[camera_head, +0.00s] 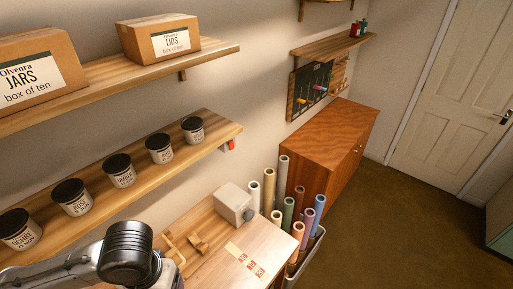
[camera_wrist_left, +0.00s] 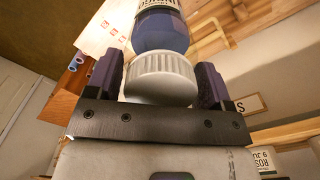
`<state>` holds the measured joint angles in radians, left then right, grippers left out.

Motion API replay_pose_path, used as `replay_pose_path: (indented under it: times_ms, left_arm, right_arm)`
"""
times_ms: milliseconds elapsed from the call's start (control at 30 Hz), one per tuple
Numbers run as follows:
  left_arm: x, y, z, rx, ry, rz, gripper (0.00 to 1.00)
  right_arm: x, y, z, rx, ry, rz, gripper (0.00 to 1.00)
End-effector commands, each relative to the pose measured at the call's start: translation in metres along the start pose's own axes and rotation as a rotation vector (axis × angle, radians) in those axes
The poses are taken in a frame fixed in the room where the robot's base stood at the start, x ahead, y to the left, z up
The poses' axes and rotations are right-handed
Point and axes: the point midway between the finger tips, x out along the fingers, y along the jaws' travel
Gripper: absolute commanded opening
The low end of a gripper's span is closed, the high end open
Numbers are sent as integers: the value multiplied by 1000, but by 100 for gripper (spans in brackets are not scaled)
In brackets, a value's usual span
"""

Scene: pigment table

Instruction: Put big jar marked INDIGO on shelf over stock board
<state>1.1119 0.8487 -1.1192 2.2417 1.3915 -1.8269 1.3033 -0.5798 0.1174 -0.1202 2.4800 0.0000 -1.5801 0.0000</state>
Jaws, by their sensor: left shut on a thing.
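A jar (camera_wrist_left: 162,30) with blue-purple contents and a white ribbed lid is in my left gripper (camera_wrist_left: 160,75), seen in the left wrist view. Its label is partly cut off at the top edge; the visible letters look like part of INDIGO. The two dark fingers stand on either side of the lid. In the head view neither the gripper nor this jar shows. A small wooden shelf (camera_head: 318,47) on the back wall, over a dark board (camera_head: 308,92) with pegged items, bears a few small coloured bottles (camera_head: 358,28) at its right end. My right gripper is out of view.
A long shelf (camera_head: 215,139) holds several black-lidded jars (camera_head: 119,170). A higher shelf (camera_head: 212,50) holds cartons (camera_head: 160,38). Coloured rolls (camera_head: 283,180) stand between the workbench (camera_head: 210,225) and the wooden cabinet (camera_head: 338,140). The wall shelf's left and middle look clear.

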Motion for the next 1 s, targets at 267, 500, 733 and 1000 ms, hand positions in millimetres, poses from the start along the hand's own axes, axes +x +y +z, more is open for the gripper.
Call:
replay_pose_path:
  times_ms: [267,500,733,1000]
  left_arm:
    - [-7,1,-2,2,-2,3,17]
    - [-8,0,-2,1,0,0,17]
    - [-7,1,-2,2,0,1,17]
    - [5,1,-2,2,0,0,17]
  right_arm:
    - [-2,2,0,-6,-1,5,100]
    - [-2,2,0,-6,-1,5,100]
    - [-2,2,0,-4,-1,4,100]
    - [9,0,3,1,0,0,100]
